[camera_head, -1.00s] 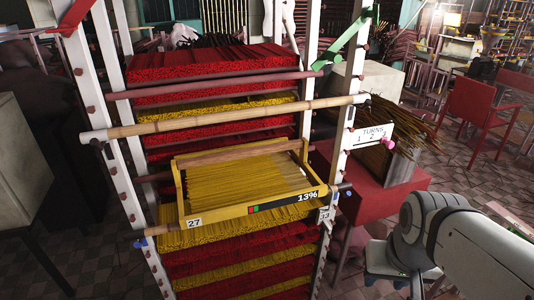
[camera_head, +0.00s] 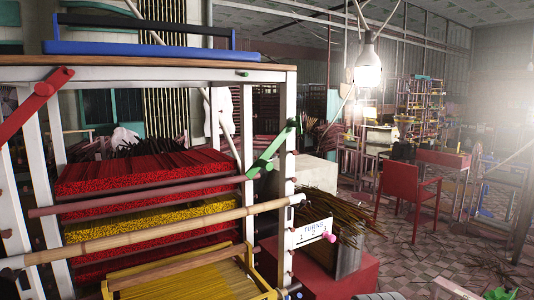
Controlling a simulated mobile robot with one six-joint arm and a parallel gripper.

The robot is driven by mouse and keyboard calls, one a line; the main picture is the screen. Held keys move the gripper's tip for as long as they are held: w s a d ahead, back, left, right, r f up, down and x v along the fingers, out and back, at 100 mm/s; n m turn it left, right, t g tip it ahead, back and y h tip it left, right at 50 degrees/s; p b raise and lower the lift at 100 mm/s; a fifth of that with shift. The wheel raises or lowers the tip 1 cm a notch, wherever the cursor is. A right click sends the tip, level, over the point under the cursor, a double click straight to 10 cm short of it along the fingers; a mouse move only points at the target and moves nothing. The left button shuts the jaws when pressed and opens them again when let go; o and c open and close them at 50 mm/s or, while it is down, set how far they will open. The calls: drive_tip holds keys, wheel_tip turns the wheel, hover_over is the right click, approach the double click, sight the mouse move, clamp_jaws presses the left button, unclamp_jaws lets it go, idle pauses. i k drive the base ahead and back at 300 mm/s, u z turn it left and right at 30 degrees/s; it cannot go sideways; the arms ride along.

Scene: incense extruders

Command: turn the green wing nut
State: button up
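A green slanted bar (camera_head: 272,150) is mounted on the right white post of the rack, with a small green piece at its lower end and another near its top. I cannot tell which green part is the wing nut. A red slanted bar (camera_head: 35,105) sits on the left post. A white card (camera_head: 313,231) reading "TURNS" with small numbers hangs on the right post below the green bar, with a pink knob (camera_head: 329,237) at its right edge. My gripper is not in view.
The rack (camera_head: 290,100) holds red and yellow incense bundles and has a bamboo pole (camera_head: 150,235) across its front. A red table (camera_head: 335,272) with a stick bundle stands right; a red chair (camera_head: 408,190) is farther back.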

sight(297, 125)
drive_tip(key=z, duration=0.05)
drive_tip(key=k, duration=1)
drive_tip(key=u, duration=0.6)
drive_tip(key=i, duration=1.2)
drive_tip(key=z, duration=0.75)
